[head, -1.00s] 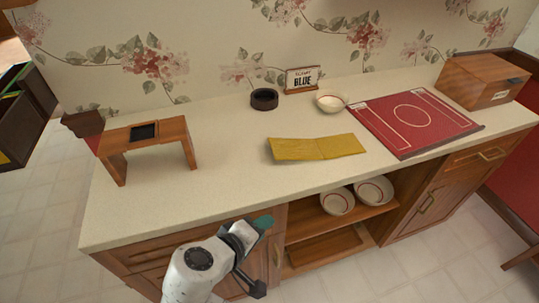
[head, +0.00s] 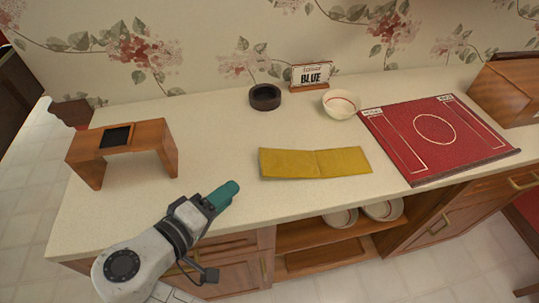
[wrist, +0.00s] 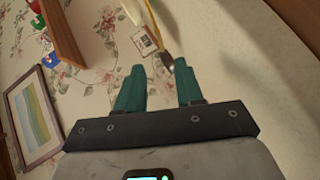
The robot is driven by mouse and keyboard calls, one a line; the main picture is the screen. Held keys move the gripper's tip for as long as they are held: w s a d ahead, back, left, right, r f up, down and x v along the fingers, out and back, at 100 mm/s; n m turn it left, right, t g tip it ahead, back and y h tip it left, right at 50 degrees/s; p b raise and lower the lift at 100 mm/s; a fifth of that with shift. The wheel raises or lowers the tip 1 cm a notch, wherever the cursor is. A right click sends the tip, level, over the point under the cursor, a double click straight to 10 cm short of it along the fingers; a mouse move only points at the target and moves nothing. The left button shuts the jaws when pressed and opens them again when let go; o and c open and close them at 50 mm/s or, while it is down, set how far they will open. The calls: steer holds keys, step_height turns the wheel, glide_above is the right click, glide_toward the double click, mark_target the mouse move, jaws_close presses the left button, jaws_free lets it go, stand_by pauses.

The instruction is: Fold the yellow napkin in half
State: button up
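My gripper (head: 231,188) is in front and to the left of the napkin in the head view, over the counter's front edge area and apart from the cloth. In the wrist view my gripper (wrist: 158,75) shows two teal fingers spread apart with nothing between them. The napkin is not clearly seen in the wrist view, which faces the wallpaper.
A small wooden stand (head: 150,143) is at the left. A dark round dish (head: 265,98), a "BLUE" sign (head: 311,75) and a bowl (head: 341,104) stand behind the napkin. A red board (head: 435,137) and wooden box (head: 508,92) are at the right. The counter (head: 215,140) left of the napkin is clear.

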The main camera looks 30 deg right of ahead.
steer(key=p+x, duration=0.1)
steer(key=x, duration=1)
steer(key=shift+d, duration=0.15)
jaws_close()
steer(key=shift+r, duration=0.1)
